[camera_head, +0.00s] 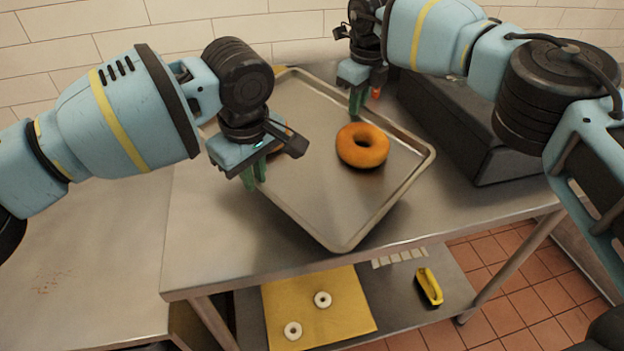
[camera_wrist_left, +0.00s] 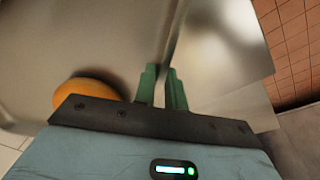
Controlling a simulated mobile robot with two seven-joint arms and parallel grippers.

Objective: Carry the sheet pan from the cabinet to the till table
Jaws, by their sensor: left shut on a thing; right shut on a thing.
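The metal sheet pan (camera_head: 315,200) is over the steel table (camera_head: 225,240); I cannot tell whether it touches the top. An orange-brown bagel (camera_head: 362,146) lies on the pan, and another is mostly hidden behind my left gripper. My left gripper (camera_head: 254,176) is shut on the pan's left rim, green fingers pointing down. In the left wrist view the fingers (camera_wrist_left: 162,88) straddle the rim, with a bagel (camera_wrist_left: 85,92) beside them. My right gripper (camera_head: 358,98) is shut on the pan's far right rim.
A dark box (camera_head: 465,125) stands on the table right of the pan. A bare steel surface (camera_head: 85,260) lies at left. The lower shelf holds a yellow mat (camera_head: 350,310) with two pale rings and a yellow item (camera_head: 429,287). A tiled wall is behind.

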